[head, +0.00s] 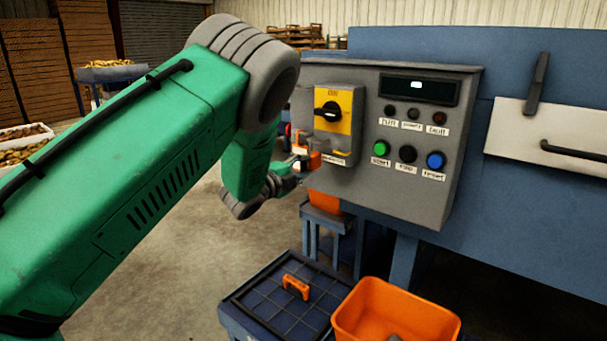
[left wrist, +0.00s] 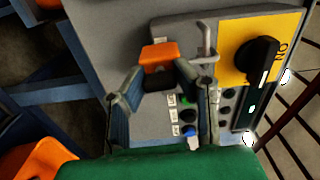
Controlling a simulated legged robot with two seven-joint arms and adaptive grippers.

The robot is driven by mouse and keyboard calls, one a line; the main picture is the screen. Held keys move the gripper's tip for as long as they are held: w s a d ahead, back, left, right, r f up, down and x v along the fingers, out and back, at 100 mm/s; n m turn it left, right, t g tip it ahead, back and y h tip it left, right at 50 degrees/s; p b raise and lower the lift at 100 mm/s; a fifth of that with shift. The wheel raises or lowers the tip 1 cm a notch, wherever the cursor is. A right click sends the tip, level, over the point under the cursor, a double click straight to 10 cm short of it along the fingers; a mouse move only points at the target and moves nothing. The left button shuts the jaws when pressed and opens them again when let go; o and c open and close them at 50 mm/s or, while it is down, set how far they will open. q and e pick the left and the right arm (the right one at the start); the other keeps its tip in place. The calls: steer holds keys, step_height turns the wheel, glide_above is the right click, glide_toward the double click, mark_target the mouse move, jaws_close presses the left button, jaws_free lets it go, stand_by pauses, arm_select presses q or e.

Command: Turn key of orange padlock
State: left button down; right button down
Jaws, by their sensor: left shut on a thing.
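The orange padlock (left wrist: 158,55) is at the grey control box, below the yellow switch plate. In the head view the padlock (head: 313,159) is partly covered by my gripper. My left gripper (left wrist: 162,74) has a fingertip on either side of the padlock's body and is shut on it. It also shows small in the head view (head: 298,164). A dark part lies between the fingertips; I cannot make out a separate key. My right gripper is not in view.
The yellow plate carries a black rotary switch (head: 329,111). Coloured buttons, including a green one (head: 381,148), sit close to its right. Below are an orange bin (head: 434,322) and a dark gridded tray (head: 262,311) with an orange handle-shaped piece (head: 296,286).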

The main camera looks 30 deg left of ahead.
arm_select(q)
steer(key=shift+f+m, duration=0.25)
steer(key=shift+m, duration=0.15)
steer(key=c, duration=1.5)
jaws_free()
steer(key=shift+o, duration=1.4)
steer(key=shift+w, duration=0.1)
steer(key=shift+a, duration=0.1)
steer(key=shift+s+r, duration=0.1)
steer(key=shift+s, duration=0.15)
steer(key=s+a, duration=0.1)
steer(key=s, duration=1)
steer(key=shift+s, duration=0.2)
